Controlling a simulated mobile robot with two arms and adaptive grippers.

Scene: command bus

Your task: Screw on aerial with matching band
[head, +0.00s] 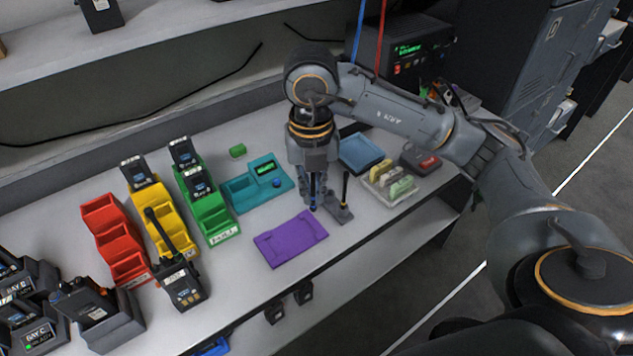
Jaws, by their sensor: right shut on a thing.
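My right gripper (314,190) points straight down over the table, right of the teal tray and just behind the purple mat (290,239). It is shut on a thin dark piece with blue on it, mostly hidden between the fingers; I cannot tell whether this is an aerial. A black hand-held radio (182,286) stands at the front of the table, with a thick black aerial (158,231) rising up and left from it. A thin black upright stick (345,187) stands on a small grey base (341,213) right of the gripper. My left gripper is not in view.
Red (126,263), yellow (182,236) and green (220,223) bins stand on the left; radios sit in the yellow and green ones. A teal tray (240,193), blue tray (362,153) and clear tray (388,194) surround the gripper. Chargers (105,322) fill the front left.

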